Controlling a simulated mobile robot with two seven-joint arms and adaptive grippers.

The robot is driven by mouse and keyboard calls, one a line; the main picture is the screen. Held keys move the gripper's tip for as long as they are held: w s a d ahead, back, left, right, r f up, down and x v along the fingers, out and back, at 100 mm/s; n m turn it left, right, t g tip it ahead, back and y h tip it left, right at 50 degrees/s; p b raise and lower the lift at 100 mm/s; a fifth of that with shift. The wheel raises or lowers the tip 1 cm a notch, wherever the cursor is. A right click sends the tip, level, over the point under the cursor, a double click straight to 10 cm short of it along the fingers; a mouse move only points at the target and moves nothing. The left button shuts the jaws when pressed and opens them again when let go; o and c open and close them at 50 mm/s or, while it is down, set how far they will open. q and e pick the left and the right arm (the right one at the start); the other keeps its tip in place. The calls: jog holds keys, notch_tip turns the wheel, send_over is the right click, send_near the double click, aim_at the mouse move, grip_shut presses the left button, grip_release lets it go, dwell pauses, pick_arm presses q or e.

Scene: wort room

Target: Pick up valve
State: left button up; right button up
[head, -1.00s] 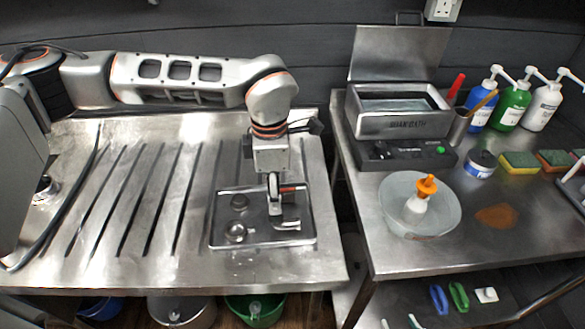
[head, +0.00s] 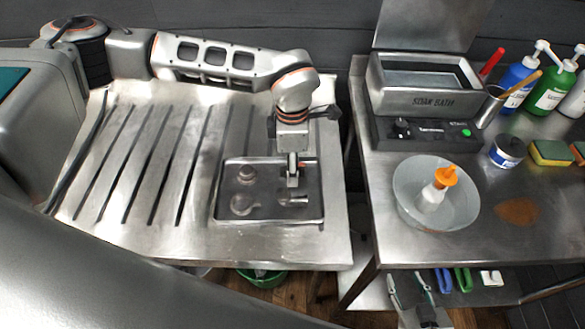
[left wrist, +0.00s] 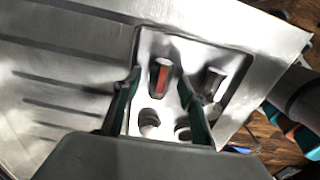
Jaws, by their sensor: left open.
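A metal valve with a red handle (left wrist: 161,76) lies in the shallow steel tray (head: 222,190). In the left wrist view it shows between my left fingertips (left wrist: 156,78), which are spread to either side of it. I cannot tell whether the fingers touch the valve. My right gripper (head: 411,286) is low at the bottom right, below table height, with its fingers apart and empty.
Other metal fittings lie in the tray: two rounded ones (head: 243,204) on the left and a small cylinder (left wrist: 213,82). On the right table stand a soak bath (head: 420,100) and a bowl (head: 404,205) with an orange-capped bottle. The grooved drainboard (head: 150,170) is clear.

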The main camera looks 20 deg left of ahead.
pick_arm(q)
jog(key=shift+f, duration=0.25)
grip_shut()
jog(key=shift+r, duration=0.15)
